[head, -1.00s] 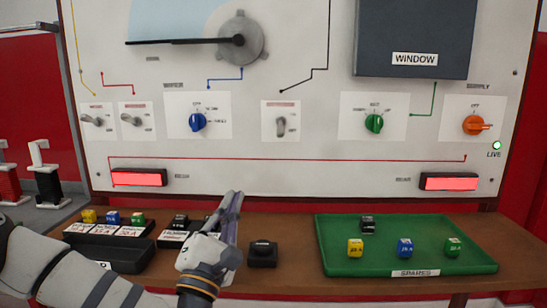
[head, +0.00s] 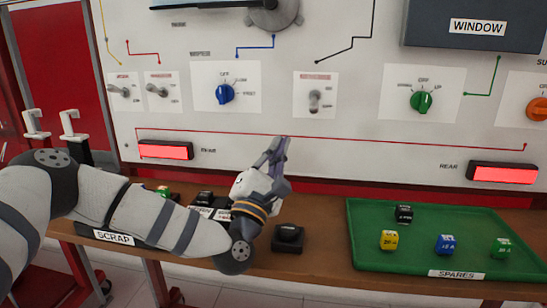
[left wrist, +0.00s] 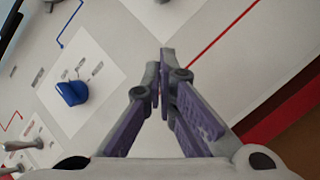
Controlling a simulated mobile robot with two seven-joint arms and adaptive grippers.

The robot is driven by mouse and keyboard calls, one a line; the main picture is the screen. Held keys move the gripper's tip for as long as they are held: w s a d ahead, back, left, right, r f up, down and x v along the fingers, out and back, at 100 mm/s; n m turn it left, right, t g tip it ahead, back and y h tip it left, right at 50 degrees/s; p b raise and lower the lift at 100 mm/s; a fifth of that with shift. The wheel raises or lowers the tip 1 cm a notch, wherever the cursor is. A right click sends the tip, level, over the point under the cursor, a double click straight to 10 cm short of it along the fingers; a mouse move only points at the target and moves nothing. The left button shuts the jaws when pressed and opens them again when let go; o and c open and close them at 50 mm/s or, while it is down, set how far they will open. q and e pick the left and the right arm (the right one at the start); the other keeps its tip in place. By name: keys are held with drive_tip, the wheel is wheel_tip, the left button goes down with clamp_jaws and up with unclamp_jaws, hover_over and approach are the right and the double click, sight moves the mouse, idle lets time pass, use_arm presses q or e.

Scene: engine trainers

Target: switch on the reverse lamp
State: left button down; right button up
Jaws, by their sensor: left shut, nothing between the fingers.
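My left gripper (head: 278,150) is shut and empty in front of the white panel, below and left of a grey toggle switch (head: 314,100) on a white plate. In the left wrist view its fingertips (left wrist: 165,62) are together over bare panel. Two more toggles, the left one (head: 124,90) and the right one (head: 160,90), sit at the panel's left. Their small red labels are unreadable, so I cannot tell which is the reverse switch. Two lamps glow red: the left one (head: 165,150) and the right one (head: 502,173), labelled REAR. My right gripper is not in view.
A blue knob (head: 226,94), a green knob (head: 421,101) and an orange knob (head: 538,109) are on the panel. A black button box (head: 288,238) and a green SPARES tray (head: 365,262) with several small blocks are on the wooden bench (head: 325,281).

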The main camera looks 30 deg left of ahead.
sight(314, 104)
use_arm(q)
drive_tip(key=x, duration=0.4)
drive_tip(key=shift+s, duration=0.1)
drive_tip(key=d+r+p, duration=0.1)
drive_tip(key=d+r, duration=0.1)
drive_tip(key=d, duration=0.1)
drive_tip(key=shift+r, duration=0.3)
